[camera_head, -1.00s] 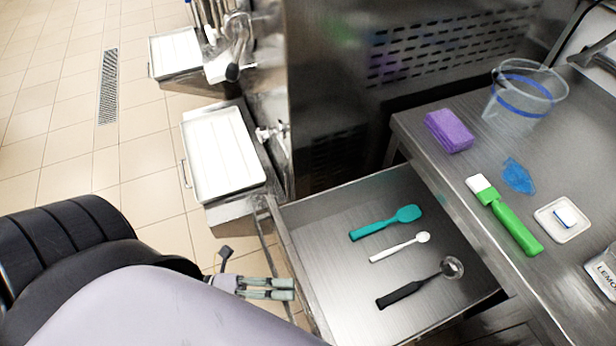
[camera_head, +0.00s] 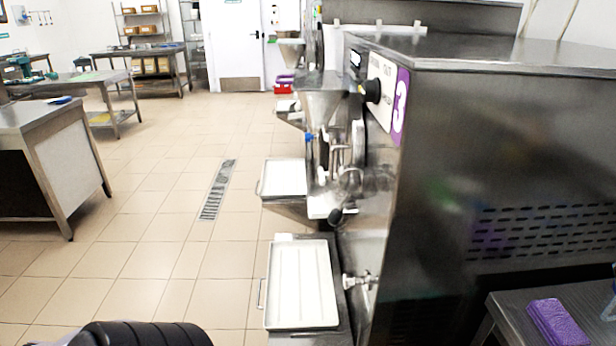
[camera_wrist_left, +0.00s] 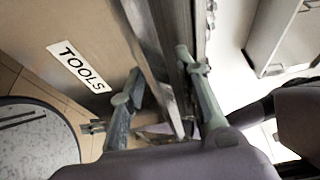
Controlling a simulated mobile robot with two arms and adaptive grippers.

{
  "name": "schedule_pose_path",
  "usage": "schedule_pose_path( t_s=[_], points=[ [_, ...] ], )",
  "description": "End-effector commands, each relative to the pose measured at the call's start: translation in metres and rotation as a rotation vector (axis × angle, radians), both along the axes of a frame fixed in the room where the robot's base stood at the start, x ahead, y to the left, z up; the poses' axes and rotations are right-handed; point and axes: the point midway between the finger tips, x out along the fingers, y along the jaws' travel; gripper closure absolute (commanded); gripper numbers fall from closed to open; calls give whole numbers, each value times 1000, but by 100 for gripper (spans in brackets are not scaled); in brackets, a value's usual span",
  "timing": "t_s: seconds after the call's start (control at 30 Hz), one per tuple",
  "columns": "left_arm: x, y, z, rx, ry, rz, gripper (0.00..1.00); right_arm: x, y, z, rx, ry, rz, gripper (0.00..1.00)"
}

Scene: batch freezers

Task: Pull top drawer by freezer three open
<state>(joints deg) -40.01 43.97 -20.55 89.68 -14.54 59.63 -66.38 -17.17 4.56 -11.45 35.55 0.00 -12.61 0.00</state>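Freezer three (camera_head: 440,170) is the steel machine at the right in the head view, with a white 3 on a purple label (camera_head: 400,105). The drawer is outside the head view now. In the left wrist view a drawer front (camera_wrist_left: 95,25) carries a label reading TOOLS (camera_wrist_left: 78,68). My left gripper (camera_wrist_left: 160,68) has its two fingers spread, with a metal edge or bar running between them. Whether the fingers touch it I cannot tell. My right gripper is in neither view.
A purple sponge (camera_head: 556,322) lies on the steel worktop (camera_head: 510,312) at lower right. White trays (camera_head: 302,285) stick out from the machines. Tiled floor with a drain (camera_head: 217,190) is free at the left, beside a steel table (camera_head: 60,160).

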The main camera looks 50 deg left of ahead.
Motion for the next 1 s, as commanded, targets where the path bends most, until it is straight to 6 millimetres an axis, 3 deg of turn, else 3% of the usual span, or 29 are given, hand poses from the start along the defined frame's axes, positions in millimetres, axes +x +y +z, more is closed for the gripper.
schedule_pose_path(
  t_s=[0.47, 1.0],
  points=[
    [-4, 7, 0, 0, 0, 1, 63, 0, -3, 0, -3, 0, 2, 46],
    [-56, 92, 0, 0, 1, 0, 63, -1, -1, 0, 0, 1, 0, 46]
  ],
)
